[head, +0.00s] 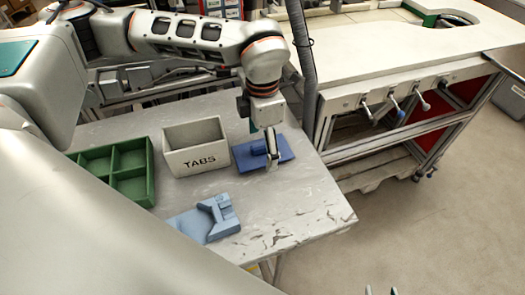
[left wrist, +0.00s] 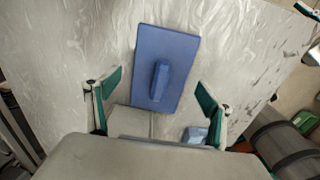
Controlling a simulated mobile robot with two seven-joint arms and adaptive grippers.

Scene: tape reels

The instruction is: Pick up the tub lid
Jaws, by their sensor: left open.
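The tub lid (head: 281,147) is a flat blue rectangle with a raised bar handle, lying on the grey table to the right of the white tub (head: 196,147) marked TABS. My left gripper (head: 271,150) is over the lid and partly hides it in the head view. In the left wrist view, the lid (left wrist: 178,52) lies between and beyond my open, empty fingers, with its handle (left wrist: 160,80) near the middle. The fingers are apart from the handle. Two tips of my right gripper (head: 381,291) show apart at the bottom edge of the head view; the rest is out of frame.
A green divided tray (head: 128,187) stands left of the tub. A light blue angular block (head: 206,219) lies on the table in front of the tub. The table (head: 290,205) is bare at the front right. A white-topped workbench (head: 400,55) stands behind to the right.

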